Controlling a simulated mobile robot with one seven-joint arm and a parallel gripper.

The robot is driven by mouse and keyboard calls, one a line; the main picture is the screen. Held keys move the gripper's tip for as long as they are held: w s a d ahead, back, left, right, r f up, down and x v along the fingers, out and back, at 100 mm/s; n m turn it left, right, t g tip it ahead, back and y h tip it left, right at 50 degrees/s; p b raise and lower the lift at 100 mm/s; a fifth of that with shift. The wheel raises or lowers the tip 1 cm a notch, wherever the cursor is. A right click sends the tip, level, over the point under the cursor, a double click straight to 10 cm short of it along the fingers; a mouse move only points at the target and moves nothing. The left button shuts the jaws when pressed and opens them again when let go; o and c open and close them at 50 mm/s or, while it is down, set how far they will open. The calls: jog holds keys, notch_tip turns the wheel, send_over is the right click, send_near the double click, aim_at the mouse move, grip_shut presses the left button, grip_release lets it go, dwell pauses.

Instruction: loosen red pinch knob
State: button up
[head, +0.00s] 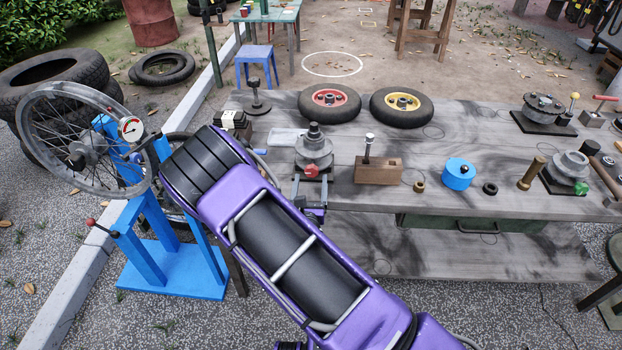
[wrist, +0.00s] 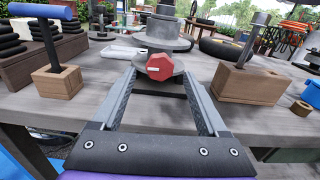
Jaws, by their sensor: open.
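The red pinch knob (head: 311,171) sits low on the front of a grey metal fixture (head: 314,148) with a dark upright post, on the workbench. In the wrist view the knob (wrist: 160,67) is a faceted red piece with a small pale mark, facing me. My gripper (head: 310,187) is at the bench's front edge, in front of the fixture. In the wrist view its fingers (wrist: 160,76) are open, one on each side of the knob, with visible gaps. I cannot tell how far the tips reach along the knob. The knob's back is hidden.
A wooden block with a metal pin (head: 378,172) stands right of the fixture. Left, a wooden block holds a blue-handled tool (wrist: 54,50). A blue cylinder (head: 458,173) and two wheels (head: 330,103) are on the bench. A blue wheel stand (head: 175,265) is left of my arm.

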jog(key=shift+w, duration=0.9)
jog(key=shift+c, duration=0.3)
grip_shut()
